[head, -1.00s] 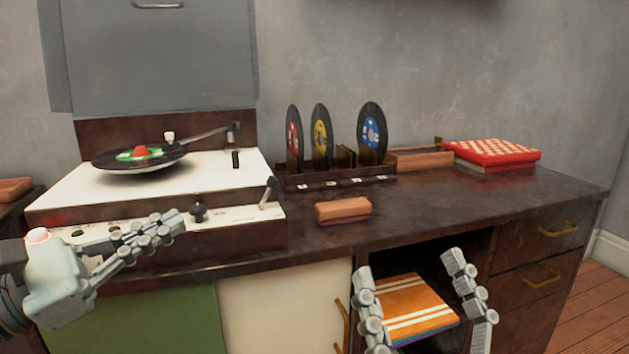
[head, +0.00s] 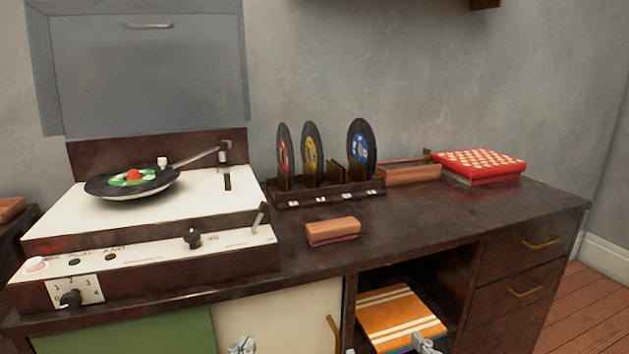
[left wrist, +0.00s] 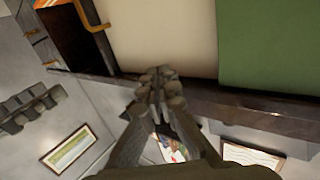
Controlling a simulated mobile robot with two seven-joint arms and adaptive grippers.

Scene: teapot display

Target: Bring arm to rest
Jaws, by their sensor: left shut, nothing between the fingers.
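My left gripper (head: 242,346) shows only its fingertips at the bottom edge of the head view, in front of the cream cabinet door. In the left wrist view the left gripper (left wrist: 160,82) is shut and empty, its two fingers meeting near the front of the cabinet. My right gripper (head: 422,346) shows only a small grey part at the bottom edge, in front of the open shelf. The rest of it is out of view, so its opening cannot be told.
The cabinet top (head: 420,228) holds a record player (head: 150,215), a brown block (head: 332,232), a record rack (head: 330,192), a wooden tray (head: 410,174) and a red checkered box (head: 480,166). An orange striped item (head: 400,315) lies in the open shelf. The cabinet front edge is close to my left gripper.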

